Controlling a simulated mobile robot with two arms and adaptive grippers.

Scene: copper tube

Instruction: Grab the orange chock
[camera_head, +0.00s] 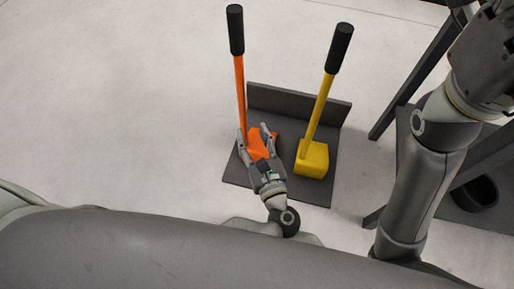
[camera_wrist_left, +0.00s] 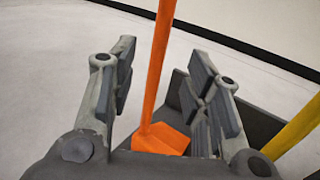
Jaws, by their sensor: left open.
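The orange chock (camera_head: 256,144) stands on a dark tray, with a long orange handle rising to a black grip (camera_head: 236,30). My left gripper (camera_head: 254,135) is open beside the chock, over part of its block in the head view. In the left wrist view, the orange handle (camera_wrist_left: 157,70) rises between the two open fingers of my left gripper (camera_wrist_left: 160,85), apart from both. The chock's block (camera_wrist_left: 160,138) shows below and beyond the fingers. My right arm (camera_head: 425,180) shows at the right, but its gripper is not in view.
A yellow chock (camera_head: 312,158) with a black-gripped handle stands to the right on the same dark tray (camera_head: 300,191). The tray has a raised back wall (camera_head: 298,105). Dark frame legs (camera_head: 410,90) stand at the right. The pale floor at left is clear.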

